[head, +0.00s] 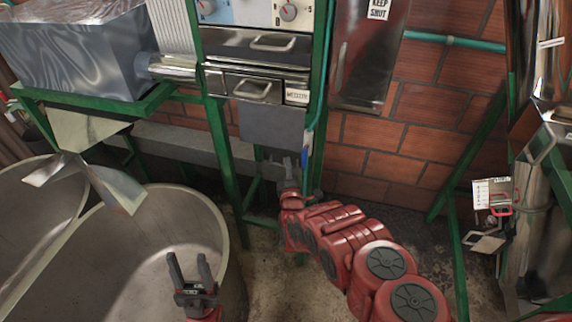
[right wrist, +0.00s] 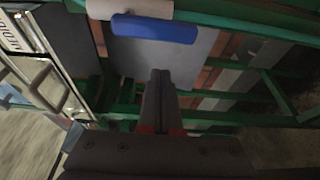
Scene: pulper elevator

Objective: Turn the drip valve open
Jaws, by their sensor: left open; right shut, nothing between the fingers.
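A small blue piece (head: 309,129), which looks like the drip valve's handle, sits on the right green post below the drawers, at the end of a thin teal pipe (head: 325,92). In the right wrist view it is a blue bar (right wrist: 155,28) beside a pale cylinder (right wrist: 130,8). My right gripper (head: 290,160) is shut and empty, just below and left of the blue piece. In the right wrist view its fingertips (right wrist: 160,74) are together, below the bar, with a gap between. My left gripper (head: 189,260) is open and empty, in front of the large grey tubs.
A green frame (head: 320,60) holds metal drawers (head: 257,88) and a dark grey panel (head: 270,125) close to my right gripper. A round tub (head: 190,195) stands at the left. A brick wall (head: 400,140) is behind. A tall metal pipe assembly (head: 535,200) stands at the right.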

